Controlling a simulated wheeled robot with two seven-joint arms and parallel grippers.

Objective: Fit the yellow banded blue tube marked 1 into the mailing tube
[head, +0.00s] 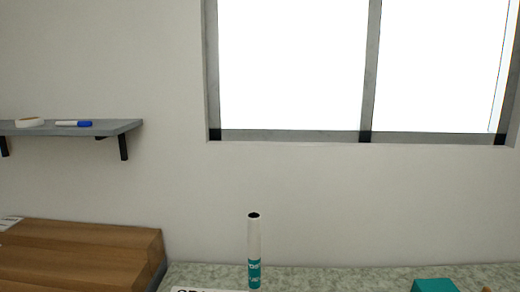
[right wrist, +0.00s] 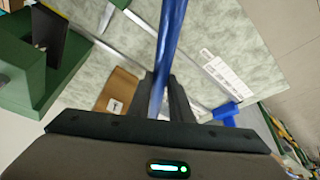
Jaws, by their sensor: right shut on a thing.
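The mailing tube (head: 254,240) stands upright on the speckled counter in the head view, white with a teal band low down and a dark open top. In the right wrist view my right gripper (right wrist: 164,92) is shut on a blue tube (right wrist: 172,30), which runs up out of the top of the picture. No yellow band or number shows on the part of the blue tube in view. Neither gripper shows in the head view, and my left gripper is not seen.
A wooden block (head: 90,252) is at the left, and a teal object (head: 434,285) is at the lower right. The right wrist view shows a green box (right wrist: 25,65), a brown piece with a white label (right wrist: 118,90), a blue object (right wrist: 228,110) and thin metallic bars.

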